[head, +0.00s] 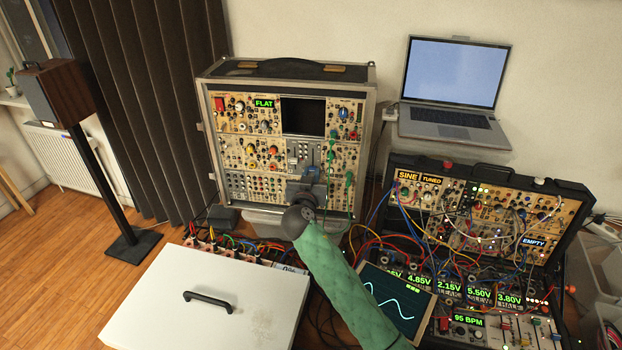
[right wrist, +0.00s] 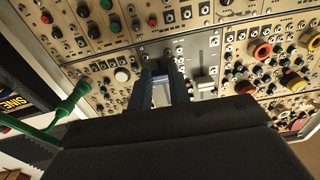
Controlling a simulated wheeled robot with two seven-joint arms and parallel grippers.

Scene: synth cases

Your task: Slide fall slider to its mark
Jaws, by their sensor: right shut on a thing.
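A grey slider panel (head: 302,152) sits in the middle of the tall upright synth case (head: 366,110). It also shows in the right wrist view (right wrist: 206,62). My right gripper (head: 311,173) reaches up to this panel from the front. In the right wrist view its two blue-grey fingers (right wrist: 165,88) are shut on a slider of the panel, most likely the fall slider. The slider's cap is mostly hidden between the fingers, and its label and mark cannot be read. My left gripper is in neither view.
A green cable (right wrist: 68,110) hangs close beside my right gripper. A laptop (head: 450,85) stands at the back right. A second synth case (head: 480,215) full of patch cables lies at the right, with a screen (head: 397,300) in front. A white lid (head: 205,300) with a black handle lies front left.

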